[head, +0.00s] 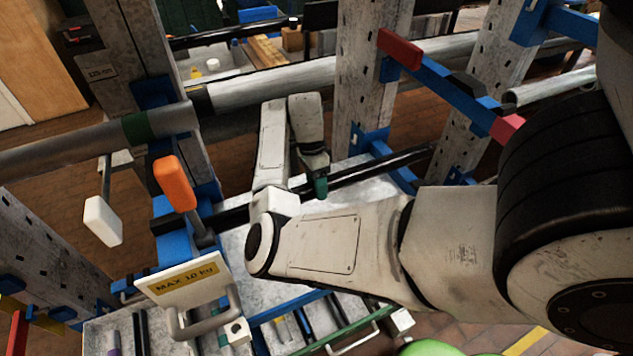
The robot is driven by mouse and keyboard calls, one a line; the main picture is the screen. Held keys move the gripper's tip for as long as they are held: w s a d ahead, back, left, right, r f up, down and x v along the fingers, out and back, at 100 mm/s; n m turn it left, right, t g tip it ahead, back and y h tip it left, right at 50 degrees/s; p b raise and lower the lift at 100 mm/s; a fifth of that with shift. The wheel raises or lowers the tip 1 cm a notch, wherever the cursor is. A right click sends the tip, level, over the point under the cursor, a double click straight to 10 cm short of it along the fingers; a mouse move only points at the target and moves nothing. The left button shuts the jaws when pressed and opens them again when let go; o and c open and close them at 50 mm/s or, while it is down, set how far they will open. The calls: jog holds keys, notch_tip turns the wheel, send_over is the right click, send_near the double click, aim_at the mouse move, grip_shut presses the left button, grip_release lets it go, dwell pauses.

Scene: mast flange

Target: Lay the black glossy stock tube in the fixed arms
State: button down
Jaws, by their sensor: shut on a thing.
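The black glossy tube (376,169) lies roughly level across the middle of the head view, between the left and right posts. My gripper (320,187), with teal at its tip, points down onto the tube and is shut on it. My forearm and the gripper body hide part of the tube and the fingers' contact. Blue fixed arms (385,153) stand out from the post near the tube's right part. A blue bracket (172,222) is near its left end. I cannot tell whether the tube touches either one.
A higher blue arm with red ends (445,82) juts out at the right. A thick grey pipe (290,80) crosses behind. An orange-handled lever (175,183) and a "MAX 10 kg" plate (183,280) stand at the left. A rack of tubes (140,325) is below.

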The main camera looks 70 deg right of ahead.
jog(key=shift+f+b, duration=1)
jog(key=shift+f, duration=0.95)
jog(key=shift+c, duration=1.9)
grip_release()
jog(key=v, duration=1.1)
jog(key=shift+f, duration=0.15)
